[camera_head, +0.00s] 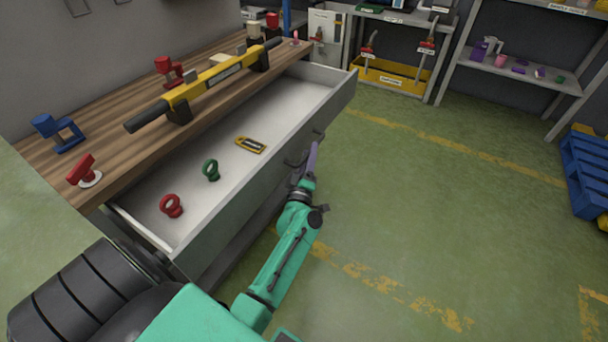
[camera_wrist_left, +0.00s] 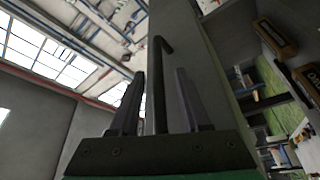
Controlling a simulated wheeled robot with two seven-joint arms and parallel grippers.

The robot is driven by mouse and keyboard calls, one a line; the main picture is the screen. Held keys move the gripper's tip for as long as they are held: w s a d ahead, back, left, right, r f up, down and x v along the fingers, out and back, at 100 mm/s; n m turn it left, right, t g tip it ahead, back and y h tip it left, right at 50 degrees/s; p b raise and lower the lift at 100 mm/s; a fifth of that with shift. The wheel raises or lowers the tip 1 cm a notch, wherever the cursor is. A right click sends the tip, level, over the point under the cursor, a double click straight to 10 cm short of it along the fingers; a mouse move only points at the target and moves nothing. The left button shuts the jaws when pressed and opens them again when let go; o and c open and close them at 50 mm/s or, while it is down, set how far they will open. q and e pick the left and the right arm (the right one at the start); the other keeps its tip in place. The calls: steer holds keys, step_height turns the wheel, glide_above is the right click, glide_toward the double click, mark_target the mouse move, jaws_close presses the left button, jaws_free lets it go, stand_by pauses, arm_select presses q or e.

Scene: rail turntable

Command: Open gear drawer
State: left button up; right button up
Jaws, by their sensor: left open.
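The gear drawer (camera_head: 225,212) is pulled out from under the wooden bench top and its light inside shows in the head view. A red ring piece (camera_head: 171,206), a green ring piece (camera_head: 211,170) and a black and yellow tag (camera_head: 250,145) lie in it. My left gripper (camera_head: 308,163) is at the outside of the drawer front, by a dark handle (camera_head: 293,161). In the left wrist view, the open left gripper (camera_wrist_left: 160,75) has the dark handle bar (camera_wrist_left: 157,105) between its fingers. Whether the fingers touch the bar cannot be told. My right gripper is not in view.
The bench top (camera_head: 118,112) carries a yellow and black tool (camera_head: 205,83), a blue clamp-like piece (camera_head: 58,132) and red pieces. A shelf with a yellow bin (camera_head: 395,82) stands behind. A blue pallet (camera_head: 588,165) is at the right. The green floor between is clear.

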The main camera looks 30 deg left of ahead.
arm_select(q)
steer(key=v, duration=1.3)
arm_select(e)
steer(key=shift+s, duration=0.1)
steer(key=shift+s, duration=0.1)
